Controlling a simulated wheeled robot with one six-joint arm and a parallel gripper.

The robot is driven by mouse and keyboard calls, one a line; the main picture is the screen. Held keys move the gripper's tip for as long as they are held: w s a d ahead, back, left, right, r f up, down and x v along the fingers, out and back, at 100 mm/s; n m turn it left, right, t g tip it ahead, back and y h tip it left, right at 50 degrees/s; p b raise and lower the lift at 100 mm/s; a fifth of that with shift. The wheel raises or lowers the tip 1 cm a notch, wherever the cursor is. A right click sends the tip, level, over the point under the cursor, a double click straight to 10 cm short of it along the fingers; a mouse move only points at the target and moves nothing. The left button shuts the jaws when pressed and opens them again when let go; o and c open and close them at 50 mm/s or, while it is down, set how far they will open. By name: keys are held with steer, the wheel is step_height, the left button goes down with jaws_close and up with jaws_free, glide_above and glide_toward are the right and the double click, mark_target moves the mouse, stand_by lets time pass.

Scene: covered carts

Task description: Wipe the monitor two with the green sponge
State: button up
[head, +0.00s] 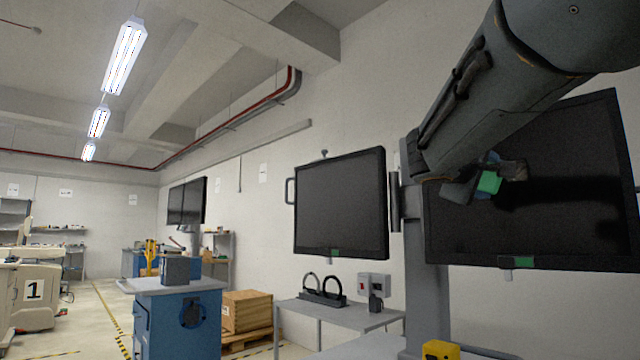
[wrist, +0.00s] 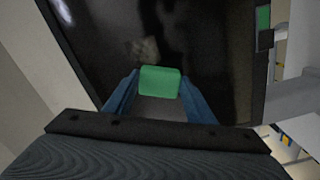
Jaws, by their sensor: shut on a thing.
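The green sponge (head: 489,182) is held in my gripper (head: 497,178), in front of the right-hand monitor (head: 570,215). In the wrist view the sponge (wrist: 160,81) sits between the two blue fingers of my gripper (wrist: 160,88), with the dark screen (wrist: 205,40) behind it. I cannot tell whether the sponge touches the screen. A faint pale brownish patch (wrist: 146,50) shows on the screen just beyond the sponge. A second dark monitor (head: 340,205) hangs to the left. No number is readable on either monitor. My arm hides the right monitor's upper left part.
A grey post (head: 428,290) stands between the two monitors. A grey table (head: 350,316) with a black two-ring stand (head: 322,297) is below the left monitor. A yellow object (head: 440,349) is at the bottom. A blue cart (head: 178,320) and wooden crate (head: 247,311) stand further left.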

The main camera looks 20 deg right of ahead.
steer(key=shift+s+d+r+p, duration=0.15)
steer(key=shift+s+p, duration=0.3)
steer(key=shift+p, duration=1.05)
steer(key=shift+s+d+f+p, duration=0.15)
steer(key=shift+s+p, duration=0.25)
steer(key=shift+p, duration=1.05)
steer(key=shift+s+d+p, duration=0.3)
steer(key=shift+s+p, duration=0.45)
steer(key=shift+p, duration=0.4)
steer(key=s+p, duration=0.1)
steer(key=p, duration=0.1)
steer(key=s+d+p, duration=0.1)
steer(key=p, duration=0.1)
steer(key=shift+s+d+r, duration=0.1)
steer(key=shift+s+d, duration=0.05)
steer(key=shift+s, duration=0.2)
steer(key=shift+s+d, duration=0.1)
steer(key=shift+s, duration=0.1)
steer(key=shift+p, duration=0.3)
